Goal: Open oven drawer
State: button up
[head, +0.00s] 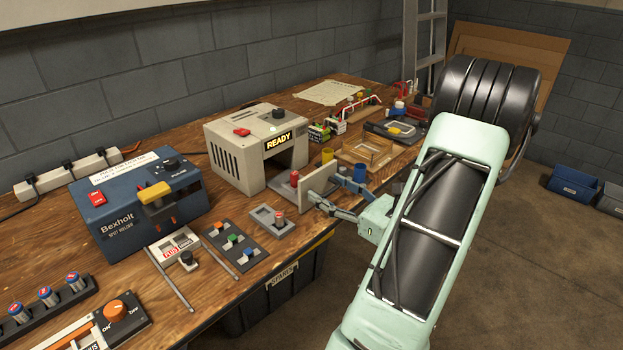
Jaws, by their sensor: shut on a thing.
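The oven (258,145) is a beige box with a lit READY sign and a red button on top. It stands on the wooden bench in the middle of the view. Its drawer (319,188) shows as a grey upright front panel standing out from the dark opening, so the drawer is partly open. A small red item shows behind the panel. My gripper (332,195) reaches in from the right and is shut at the front of the drawer panel. The drawer's handle is hidden between the fingers.
A blue spot welder (141,205) stands left of the oven. A grey tray (268,221) and a button panel (235,246) lie before the oven. Yellow and blue cups (327,155) and a wooden frame (367,150) stand behind my gripper. A bin (285,280) sits below the bench edge.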

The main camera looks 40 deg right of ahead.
jog(key=shift+s+d, duration=0.25)
jog(key=shift+s, duration=0.65)
jog(key=o, duration=1.4)
jog(key=s, duration=1.2)
jog(key=shift+d, duration=0.4)
jog(key=shift+w, duration=0.1)
